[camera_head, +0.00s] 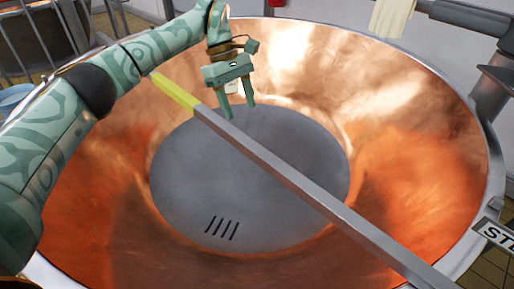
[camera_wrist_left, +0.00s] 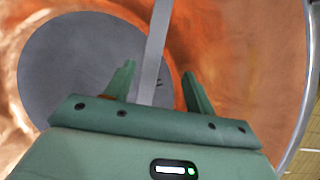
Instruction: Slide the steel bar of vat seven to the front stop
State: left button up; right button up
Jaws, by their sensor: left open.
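The steel bar (camera_head: 300,187) lies diagonally across the copper vat (camera_head: 420,150), from the upper left to the lower right rim. A yellow section (camera_head: 174,92) marks its upper left part. My left gripper (camera_head: 239,110) is open above the vat, close to the bar near the yellow section, its fingers pointing down. In the left wrist view the bar (camera_wrist_left: 154,50) shows between the two open fingers (camera_wrist_left: 159,70); I cannot tell how far below them it is. A sign (camera_head: 494,234), partly cut off and starting "ST", is at the right rim. My right gripper is not in view.
The vat has a grey round bottom (camera_head: 200,170) with several dark slots. A pale cloth (camera_head: 393,17) hangs at the back right, and grey metal fittings (camera_head: 497,80) stand at the right rim. Railings (camera_head: 45,45) are at the upper left. The vat's inside looks otherwise empty.

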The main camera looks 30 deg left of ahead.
pick_arm(q)
jog(key=b, duration=0.1)
send_over(256, 148)
jog(key=w+a, duration=0.1)
jog(key=a, duration=0.1)
jog(key=f, duration=0.6)
jog(key=shift+w+a+f, duration=0.1)
jog(key=shift+a, duration=0.1)
jog(key=b+x, duration=0.2)
jog(key=x, duration=0.4)
jog(key=shift+d+f, duration=0.2)
jog(key=shift+f, duration=0.1)
jog(key=shift+s, duration=0.25)
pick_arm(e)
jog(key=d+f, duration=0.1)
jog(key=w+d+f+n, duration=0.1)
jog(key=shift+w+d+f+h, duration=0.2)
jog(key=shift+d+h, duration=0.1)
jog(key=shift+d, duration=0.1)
